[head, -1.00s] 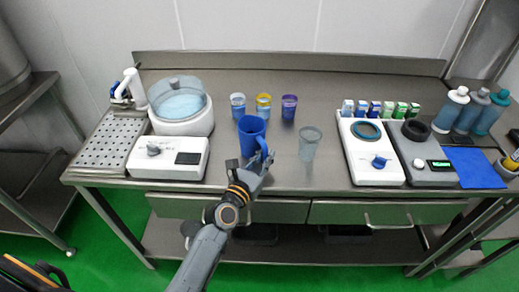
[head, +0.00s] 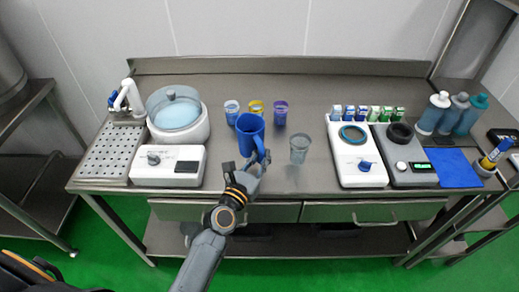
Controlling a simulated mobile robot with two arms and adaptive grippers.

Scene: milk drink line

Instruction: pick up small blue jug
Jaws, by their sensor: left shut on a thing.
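The small blue jug (head: 249,134) is upright above the front middle of the steel table, its handle toward the right front. My left gripper (head: 257,160) is shut on the jug at its handle side. The fingertips are small and partly hidden against the jug. I cannot tell clearly whether its base touches the table. My right gripper is not in view.
Three small cups, including a purple one (head: 280,113), stand behind the jug. A clear cup (head: 300,149) stands to its right. A white machine with a clear bowl (head: 177,124) is left, two devices (head: 357,165) right. Bottles (head: 433,112) stand far right.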

